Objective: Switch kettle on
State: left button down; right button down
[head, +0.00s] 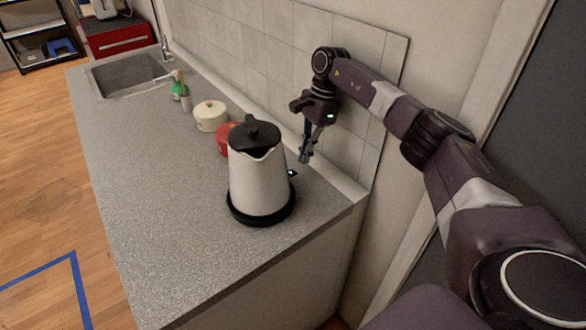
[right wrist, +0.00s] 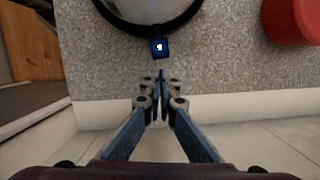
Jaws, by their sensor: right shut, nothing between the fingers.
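The kettle (head: 257,182) is white with a black lid and stands upright on a black base (head: 262,217) near the counter's end. In the right wrist view its lower edge (right wrist: 150,8) shows at the top. A small switch with a lit blue-white mark (right wrist: 160,47) sticks out from the base; it also shows beside the kettle in the head view (head: 292,173). My right gripper (head: 305,160) is shut and empty, pointing down between the kettle and the tiled wall. In the right wrist view its fingertips (right wrist: 154,80) are just short of the switch, apparently apart from it. My left gripper is out of view.
A red pot (head: 226,140) stands close behind the kettle, with a cream lidded pot (head: 210,116) and a green bottle (head: 180,92) beyond. A sink (head: 125,75) is farther back. The tiled wall (head: 290,50) is close behind my right gripper. The counter's (head: 150,190) front left is clear.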

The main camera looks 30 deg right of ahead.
jog(key=a+v, duration=0.2)
jog(key=v, duration=0.6)
jog(key=shift+r, duration=0.65)
jog(key=shift+d, duration=0.15)
